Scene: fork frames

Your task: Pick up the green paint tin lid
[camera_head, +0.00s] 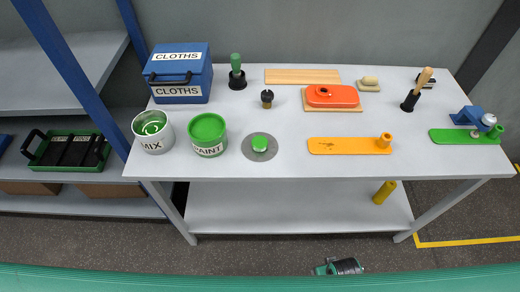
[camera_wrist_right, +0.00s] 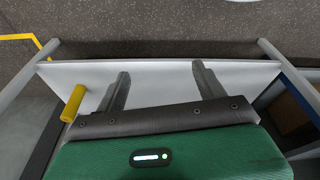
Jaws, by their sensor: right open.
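A green-topped tin (camera_head: 207,130) labelled PAINT stands upright on the table's left part. Its round top is green; I cannot tell whether this is a lid or paint. A flat grey disc (camera_head: 245,147) with a green centre (camera_head: 260,143) lies to the right of the tin, apart from it. An open tin (camera_head: 152,130) labelled MIX stands to the left, with green inside. My right gripper (camera_wrist_right: 160,80) is open and empty in the right wrist view, its two dark fingers spread. The wrist view shows no tin. My left gripper is not in view.
The white table (camera_head: 300,168) also holds a blue CLOTHS box (camera_head: 185,92), an orange tool (camera_head: 332,96), an orange plate (camera_head: 340,146) and a green plate (camera_head: 455,137). A yellow cylinder (camera_head: 384,192) is on the lower shelf (camera_head: 285,205). Bare tabletop lies around the disc.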

